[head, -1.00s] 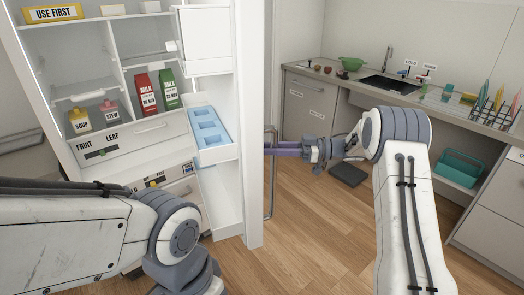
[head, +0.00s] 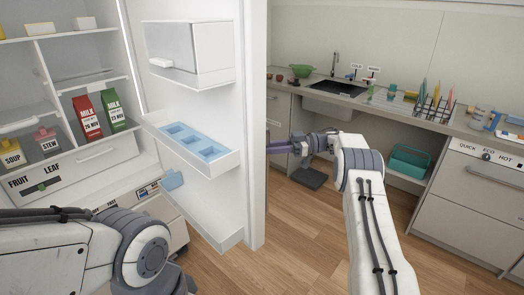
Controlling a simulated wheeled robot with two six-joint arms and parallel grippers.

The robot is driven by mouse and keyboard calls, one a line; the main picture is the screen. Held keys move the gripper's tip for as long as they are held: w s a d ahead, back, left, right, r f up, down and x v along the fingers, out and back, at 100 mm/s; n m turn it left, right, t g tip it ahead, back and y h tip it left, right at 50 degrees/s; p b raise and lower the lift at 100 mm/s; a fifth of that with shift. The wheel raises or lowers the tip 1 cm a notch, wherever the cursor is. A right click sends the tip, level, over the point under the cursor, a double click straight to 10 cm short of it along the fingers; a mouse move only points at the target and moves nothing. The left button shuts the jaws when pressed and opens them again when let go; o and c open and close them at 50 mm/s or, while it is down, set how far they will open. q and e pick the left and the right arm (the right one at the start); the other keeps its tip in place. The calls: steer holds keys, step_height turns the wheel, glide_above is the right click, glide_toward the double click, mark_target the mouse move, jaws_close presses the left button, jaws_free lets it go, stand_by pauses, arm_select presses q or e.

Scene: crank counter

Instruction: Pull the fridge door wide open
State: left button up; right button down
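The white fridge door (head: 255,90) stands swung open, its inner side facing me with a lidded compartment (head: 190,52) and a shelf holding a pale blue tray (head: 195,141). The fridge interior (head: 55,75) is exposed on the left. My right gripper (head: 278,148) reaches to the outer side of the door, just past its free edge. Its fingertips are partly hidden behind that edge, and the door handle does not show now, so its grip cannot be made out. My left arm enters at lower left; its gripper is out of view.
Milk cartons (head: 88,118) and soup and stew jars (head: 12,152) stand on the fridge shelves. A counter (head: 385,103) with a sink and dish rack runs along the back right. Wood floor (head: 300,225) is clear beside the door.

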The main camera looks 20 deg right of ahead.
steer(key=shift+w+d, duration=0.1)
steer(key=shift+d, duration=0.2)
steer(key=c, duration=0.7)
jaws_free()
steer(key=shift+d, duration=0.1)
steer(key=shift+r, duration=0.1)
